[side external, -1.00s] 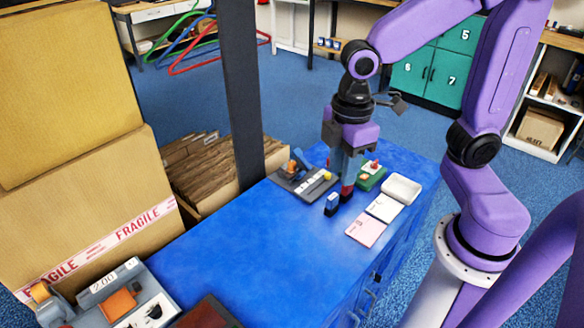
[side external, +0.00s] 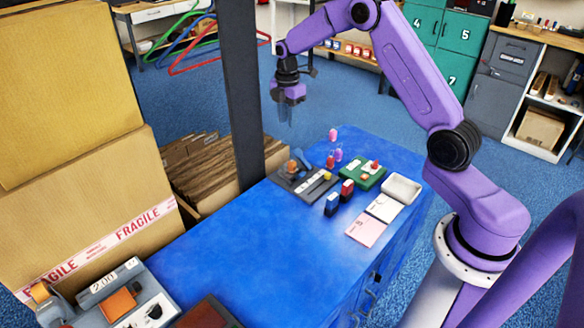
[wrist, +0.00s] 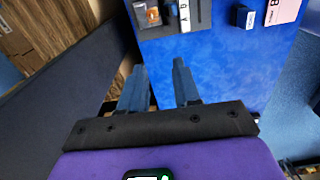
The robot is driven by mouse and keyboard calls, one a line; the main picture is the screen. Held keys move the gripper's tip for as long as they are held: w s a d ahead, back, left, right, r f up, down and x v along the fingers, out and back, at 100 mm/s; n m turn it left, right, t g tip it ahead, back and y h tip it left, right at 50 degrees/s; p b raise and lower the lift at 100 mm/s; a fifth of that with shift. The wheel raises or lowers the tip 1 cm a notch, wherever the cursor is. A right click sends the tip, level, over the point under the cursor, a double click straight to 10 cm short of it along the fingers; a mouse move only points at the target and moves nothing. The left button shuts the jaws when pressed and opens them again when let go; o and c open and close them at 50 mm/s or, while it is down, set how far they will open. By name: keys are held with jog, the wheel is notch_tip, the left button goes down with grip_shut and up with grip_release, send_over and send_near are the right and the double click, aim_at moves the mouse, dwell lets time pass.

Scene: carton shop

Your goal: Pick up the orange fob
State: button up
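A small orange piece (side external: 292,166) sits at the far left end of a dark grey tray (side external: 283,181) on the blue table. An orange piece also shows in the wrist view (wrist: 153,15), at the top. Another small orange-red piece (side external: 374,165) is on a green board (side external: 352,180). I cannot tell which of these is the fob. My gripper (side external: 287,122) is raised beyond the table's far left side, above and apart from the tray. In the wrist view my gripper (wrist: 160,65) has its fingers apart, with nothing between them.
A blue block (side external: 332,204) and a red block (side external: 347,189) stand near the tray. Pink and purple pieces (side external: 338,155) stand behind. A white dish (side external: 402,187) and pink card (side external: 366,229) lie right. A dark post (side external: 240,90) rises left. The table's middle is clear.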

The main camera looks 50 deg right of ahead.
aim_at(292, 162)
jog(key=d+f, duration=0.1)
jog(key=f, duration=0.5)
jog(key=d+f, duration=0.1)
jog(key=f, duration=0.5)
jog(key=w+d+f, duration=0.1)
jog(key=f, duration=0.5)
jog(key=shift+f, duration=0.4)
jog(key=shift+c, duration=0.3)
grip_shut()
